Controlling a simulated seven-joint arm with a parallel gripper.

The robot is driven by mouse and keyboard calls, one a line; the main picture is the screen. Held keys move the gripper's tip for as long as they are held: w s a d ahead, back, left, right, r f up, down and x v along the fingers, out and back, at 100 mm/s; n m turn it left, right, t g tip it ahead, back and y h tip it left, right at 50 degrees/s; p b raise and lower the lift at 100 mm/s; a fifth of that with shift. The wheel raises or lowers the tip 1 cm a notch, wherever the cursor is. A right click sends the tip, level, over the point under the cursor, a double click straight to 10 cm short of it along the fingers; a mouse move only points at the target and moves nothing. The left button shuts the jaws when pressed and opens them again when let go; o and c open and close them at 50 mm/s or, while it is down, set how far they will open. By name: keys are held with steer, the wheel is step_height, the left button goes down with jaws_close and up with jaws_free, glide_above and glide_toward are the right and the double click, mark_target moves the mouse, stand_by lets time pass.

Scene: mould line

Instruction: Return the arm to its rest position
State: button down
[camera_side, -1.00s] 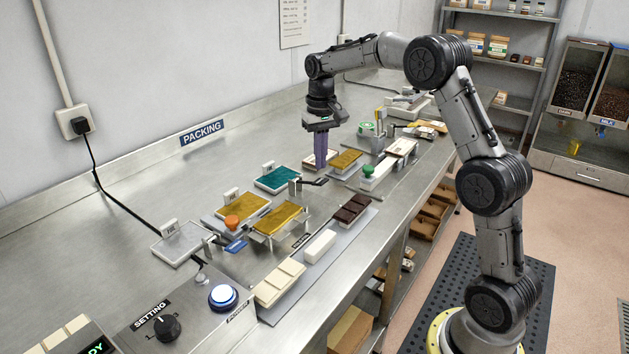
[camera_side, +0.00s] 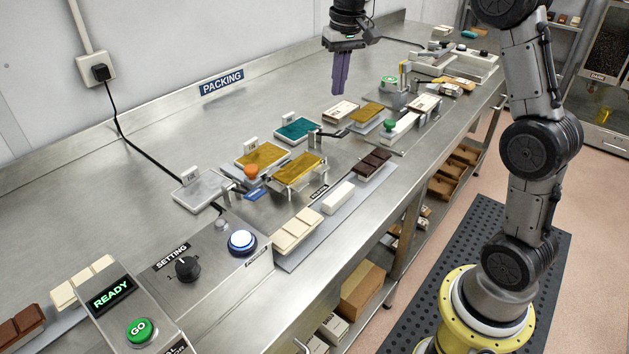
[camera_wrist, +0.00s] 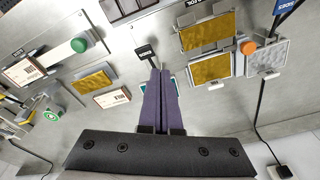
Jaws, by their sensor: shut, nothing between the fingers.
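My gripper (camera_side: 340,76) hangs above the steel bench in the side view, its purple fingers pointing down, shut and empty. It is clear of everything on the bench, above the area behind the teal-filled tray (camera_side: 297,130). In the wrist view my fingers (camera_wrist: 160,84) are together with nothing held between them. They hide most of the teal tray there.
Gold-filled trays (camera_side: 299,171), a grey empty tray (camera_side: 202,190), an orange knob (camera_side: 251,171) and dark chocolate pieces (camera_side: 372,164) stand on the bench. A control panel with a blue-white button (camera_side: 242,241) is at the front. The bench by the wall is clear.

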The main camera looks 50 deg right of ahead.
steer(key=s+a+r+n+t, duration=0.1)
steer(key=s+a+r, duration=0.2)
steer(key=s+a, duration=0.35)
steer(key=s+a+r+n+t, duration=0.2)
steer(key=s+a+r, duration=0.15)
steer(key=s, duration=0.55)
steer(key=s+a+f+n+t, duration=0.1)
steer(key=s+a+f+n, duration=0.1)
steer(key=s+f, duration=0.8)
steer(key=shift+s+a+f, duration=0.15)
steer(key=shift+s+a, duration=0.15)
steer(key=shift+s, duration=0.85)
